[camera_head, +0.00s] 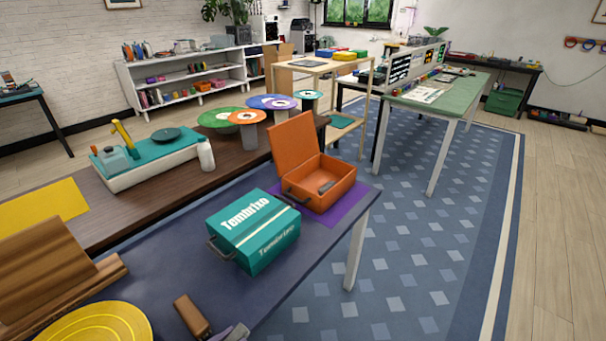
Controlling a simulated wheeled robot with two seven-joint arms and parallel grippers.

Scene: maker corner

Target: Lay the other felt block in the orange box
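The orange box (343,183) stands open on the near table, its lid tilted up at the back left. A small dark grey block (327,187) lies inside it, probably a felt block. A brown block (191,314) with a rounded top lies at the table's front, left of the orange box and nearer to me; it looks like the other felt block. A grey piece (232,333) beside it is cut off by the bottom edge, and I cannot tell what it is. Neither of my grippers can be made out in the view.
A closed teal box (254,232) with a handle stands between the brown block and the orange box. A yellow round disc (100,327) and a wooden stand (50,270) are at the left. A purple mat (350,207) lies under the orange box.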

